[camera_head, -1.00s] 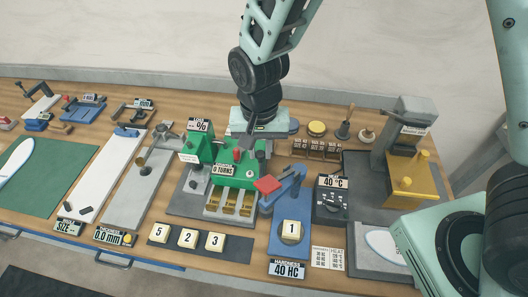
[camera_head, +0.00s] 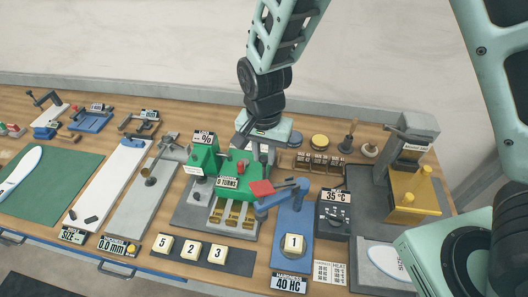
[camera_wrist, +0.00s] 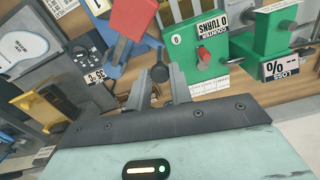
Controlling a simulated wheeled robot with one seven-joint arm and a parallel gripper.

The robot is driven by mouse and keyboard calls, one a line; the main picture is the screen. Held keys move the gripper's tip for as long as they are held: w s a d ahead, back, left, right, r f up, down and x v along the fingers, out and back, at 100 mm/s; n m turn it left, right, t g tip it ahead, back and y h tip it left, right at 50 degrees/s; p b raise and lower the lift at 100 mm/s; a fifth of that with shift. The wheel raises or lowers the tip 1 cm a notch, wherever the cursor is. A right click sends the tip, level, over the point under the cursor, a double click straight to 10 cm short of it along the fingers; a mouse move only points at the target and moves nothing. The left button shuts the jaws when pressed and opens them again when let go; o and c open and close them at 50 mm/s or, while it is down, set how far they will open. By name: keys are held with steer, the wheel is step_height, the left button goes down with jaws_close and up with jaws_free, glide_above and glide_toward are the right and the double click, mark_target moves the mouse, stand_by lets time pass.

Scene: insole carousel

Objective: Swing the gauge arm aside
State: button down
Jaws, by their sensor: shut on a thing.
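My gripper (camera_wrist: 159,84) is shut on a small black knob (camera_wrist: 159,73); the two grey fingers stand on either side of its stem in the wrist view. In the head view my gripper (camera_head: 265,150) is low over the bench, behind the gauge. The blue gauge arm (camera_head: 270,203) carries a red block (camera_head: 261,188) and a dark bar, and slants over the back of the blue hardness base (camera_head: 289,250). The red block also shows in the wrist view (camera_wrist: 137,18). A numbered piece marked 1 (camera_head: 293,243) rests on the base. My fingers partly hide the knob's lower stem.
The green machine (camera_head: 215,184) with its turns counter stands just left of the gauge arm. The heater box reading 35 °C (camera_head: 333,218) is close on the right. A yellow press (camera_head: 412,190) stands farther right. Pieces 5, 2 and 3 (camera_head: 190,248) lie at the front left.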

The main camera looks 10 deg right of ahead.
steer(key=c, duration=1.3)
jaws_free()
steer(key=shift+o, duration=0.2)
step_height(320, 180, up, 18)
steer(key=b, duration=0.3)
steer(key=shift+f+b, duration=0.2)
steer(key=shift+b, duration=0.15)
steer(key=s+d+f+n+b, duration=0.2)
steer(key=s+f+n+b, duration=0.1)
steer(key=s+f+n, duration=0.4)
steer(key=s+d+f+n+b, duration=0.3)
steer(key=s+f+n, duration=0.3)
steer(key=s, duration=0.6)
steer(key=shift+f+n+y+b, duration=0.3)
steer(key=shift+f+n+b, duration=0.1)
steer(key=shift+f+b, duration=0.4)
